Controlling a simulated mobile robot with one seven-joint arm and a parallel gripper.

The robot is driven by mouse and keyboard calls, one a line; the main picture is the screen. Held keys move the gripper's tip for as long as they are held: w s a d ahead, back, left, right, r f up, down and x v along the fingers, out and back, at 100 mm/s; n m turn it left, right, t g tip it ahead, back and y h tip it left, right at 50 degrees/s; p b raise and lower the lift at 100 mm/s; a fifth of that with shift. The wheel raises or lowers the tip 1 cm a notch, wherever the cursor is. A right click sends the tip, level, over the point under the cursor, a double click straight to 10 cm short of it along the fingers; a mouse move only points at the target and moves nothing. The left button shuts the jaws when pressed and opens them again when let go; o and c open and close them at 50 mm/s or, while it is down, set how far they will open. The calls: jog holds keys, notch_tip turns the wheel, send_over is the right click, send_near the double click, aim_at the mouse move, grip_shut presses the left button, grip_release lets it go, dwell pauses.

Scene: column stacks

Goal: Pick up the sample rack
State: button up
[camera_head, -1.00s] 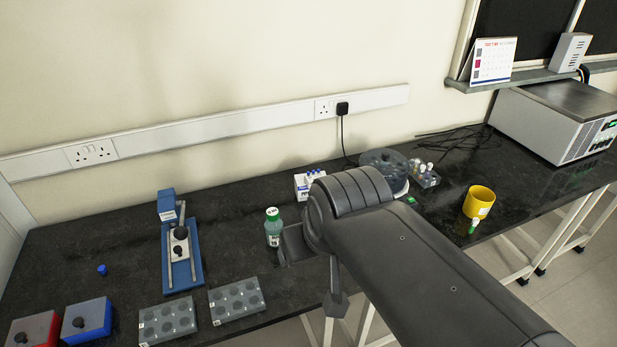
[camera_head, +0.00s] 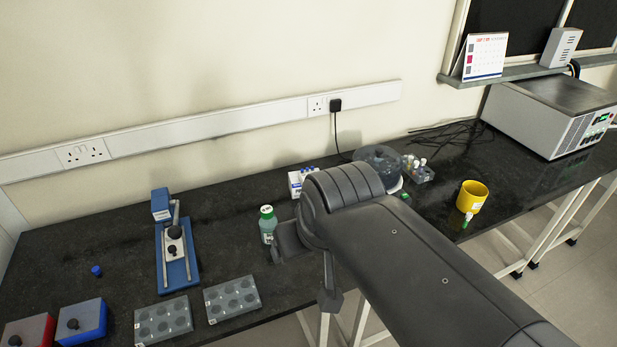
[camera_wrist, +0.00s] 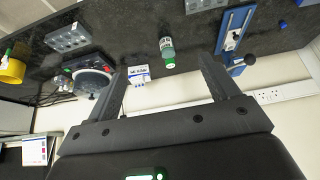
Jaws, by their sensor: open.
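Several rack-like things show, and I cannot tell for sure which is the sample rack. A small white rack with blue caps (camera_head: 296,183) stands behind my arm; it also shows in the wrist view (camera_wrist: 138,78). A grey rack with capped vials (camera_head: 421,175) stands farther right. Two grey blocks with round wells, one left (camera_head: 163,322) and one right (camera_head: 231,300), lie near the front edge.
The bottle (camera_head: 267,224) stands close to my wrist. A round device (camera_head: 377,165) and a yellow cup (camera_head: 472,196) are to the right. A blue stand (camera_head: 174,250) is to the left. Another grey welled block (camera_wrist: 68,38) shows in the wrist view.

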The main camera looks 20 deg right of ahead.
jog(key=w+d+r, duration=0.2)
jog(key=w+r, duration=0.1)
jog(key=w, duration=0.7)
jog(key=g, duration=0.1)
send_over(307, 168)
jog(key=s, duration=0.5)
notch_tip(307, 168, down, 14)
jog(key=x, duration=1.1)
jog(key=shift+w+d+f, duration=0.1)
jog(key=shift+w+f, duration=0.1)
jog(key=c, duration=1.2)
jog(key=shift+o, duration=0.2)
jog(key=shift+r, duration=0.5)
jog(key=r, duration=0.3)
jog(key=shift+s+d+r, duration=0.25)
jog(key=shift+d+r, duration=0.05)
jog(key=shift+r, duration=0.05)
jog(key=s+d+r, duration=0.6)
jog(key=s+d, duration=0.1)
jog(key=w+a+f, duration=0.2)
jog(key=w, duration=0.1)
jog(key=w+a+f, duration=0.2)
jog(key=w+a, duration=0.1)
jog(key=w, duration=0.1)
jog(key=w+a+f, duration=0.2)
jog(key=w, duration=0.1)
jog(key=shift+w+a+f, duration=0.2)
jog(key=shift+a, duration=0.1)
jog(key=shift+f, duration=2)
